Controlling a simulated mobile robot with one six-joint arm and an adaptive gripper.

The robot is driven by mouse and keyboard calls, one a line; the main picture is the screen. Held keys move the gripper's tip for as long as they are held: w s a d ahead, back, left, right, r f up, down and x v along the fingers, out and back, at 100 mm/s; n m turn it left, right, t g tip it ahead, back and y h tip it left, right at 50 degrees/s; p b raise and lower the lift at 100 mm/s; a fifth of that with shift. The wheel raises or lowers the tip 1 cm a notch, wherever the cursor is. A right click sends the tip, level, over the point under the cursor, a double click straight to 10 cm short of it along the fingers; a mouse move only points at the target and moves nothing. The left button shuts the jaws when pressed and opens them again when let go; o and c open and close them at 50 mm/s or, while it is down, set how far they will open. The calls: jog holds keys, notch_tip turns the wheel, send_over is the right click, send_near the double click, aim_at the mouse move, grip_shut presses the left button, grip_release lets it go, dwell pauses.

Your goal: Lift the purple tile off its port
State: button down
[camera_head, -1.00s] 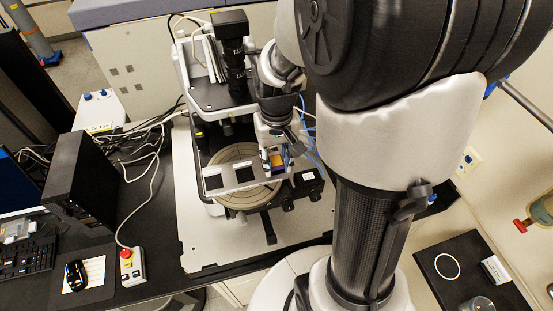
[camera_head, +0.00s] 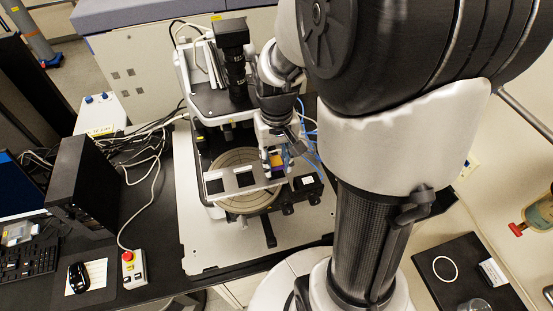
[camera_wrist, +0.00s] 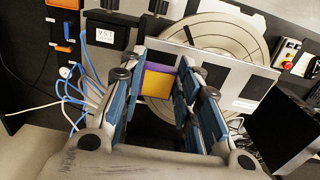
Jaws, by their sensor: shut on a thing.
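The purple tile (camera_wrist: 158,78) shows between my fingers in the wrist view, with a purple edge and a yellow-orange patch. It is small in the head view (camera_head: 277,160). My gripper (camera_wrist: 160,82) is shut on it, a finger on each side. In the head view my gripper (camera_head: 280,153) is over the right end of a pale plate (camera_head: 226,189). The plate has two visible dark square ports (camera_head: 245,179). The port at the tile's end is hidden by the tile and fingers. I cannot tell how large any gap below the tile is.
The plate lies over a round stage (camera_head: 249,202) of the profiler, whose black camera tube (camera_head: 232,65) rises just left of my wrist. Blue cables (camera_wrist: 90,85) hang close to my gripper. A dark computer case (camera_head: 85,185) and a red stop button (camera_head: 127,256) are further left.

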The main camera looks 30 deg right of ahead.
aim_at(276, 165)
notch_tip(276, 165, up, 5)
jog(key=p, duration=0.4)
dwell(0.8)
